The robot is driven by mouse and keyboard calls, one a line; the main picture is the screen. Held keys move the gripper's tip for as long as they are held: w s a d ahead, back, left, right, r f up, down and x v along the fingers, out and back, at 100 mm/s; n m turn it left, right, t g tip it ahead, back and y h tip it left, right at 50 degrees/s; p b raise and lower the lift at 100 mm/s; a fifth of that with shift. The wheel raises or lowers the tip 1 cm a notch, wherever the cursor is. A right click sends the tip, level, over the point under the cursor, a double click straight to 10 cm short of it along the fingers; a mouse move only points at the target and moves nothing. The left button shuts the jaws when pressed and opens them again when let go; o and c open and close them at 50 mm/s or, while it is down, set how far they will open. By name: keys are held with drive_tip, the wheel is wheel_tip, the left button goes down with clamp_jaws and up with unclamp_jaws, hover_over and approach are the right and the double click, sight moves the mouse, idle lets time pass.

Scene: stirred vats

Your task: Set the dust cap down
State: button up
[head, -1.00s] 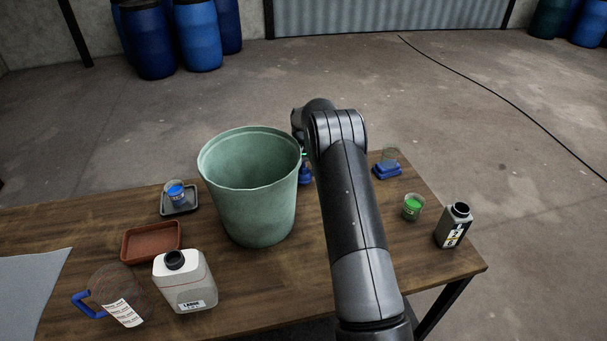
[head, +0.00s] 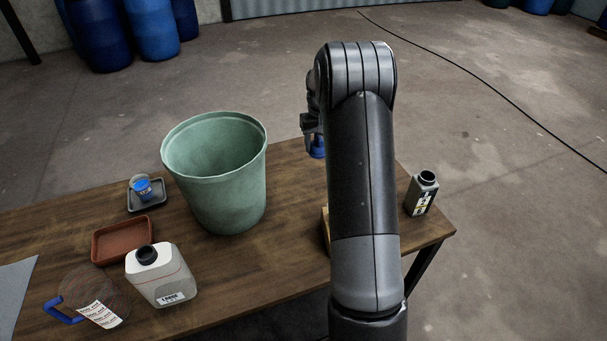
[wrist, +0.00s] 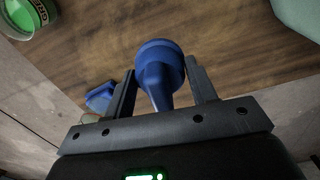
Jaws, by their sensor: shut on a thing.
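The blue dust cap (wrist: 158,72), a round disc with a narrower stem, is between the two fingers of my gripper (wrist: 161,88) in the wrist view. My gripper is shut on its stem, and the wooden table (wrist: 165,22) shows beyond it. In the head view my gripper (head: 311,130) is right of the green bucket, and the cap (head: 318,149) shows below it, partly hidden by my arm. The cap appears to be above the table; the exact gap cannot be told.
The green bucket (head: 218,185) stands left of my gripper. A grey bottle (head: 421,194) stands at the right edge. A green-filled beaker (wrist: 24,17) and a blue item (wrist: 100,97) show in the wrist view. A white jug (head: 163,277) and brown tray (head: 121,240) are at left.

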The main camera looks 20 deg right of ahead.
drive_tip(key=s+d+n, duration=0.1)
drive_tip(key=s+d, duration=0.3)
drive_tip(key=s, duration=0.6)
drive_tip(key=w+a+f, duration=0.2)
drive_tip(key=a, duration=0.1)
drive_tip(key=w+a+f, duration=0.2)
drive_tip(key=w, duration=0.1)
drive_tip(key=w+a+f, duration=0.2)
drive_tip(key=a+f, duration=0.1)
drive_tip(key=shift+w+a, duration=0.3)
drive_tip(key=shift+f, duration=2)
drive_tip(key=shift+f, duration=0.15)
drive_tip(key=o, duration=0.9)
drive_tip(key=shift+o, duration=0.2)
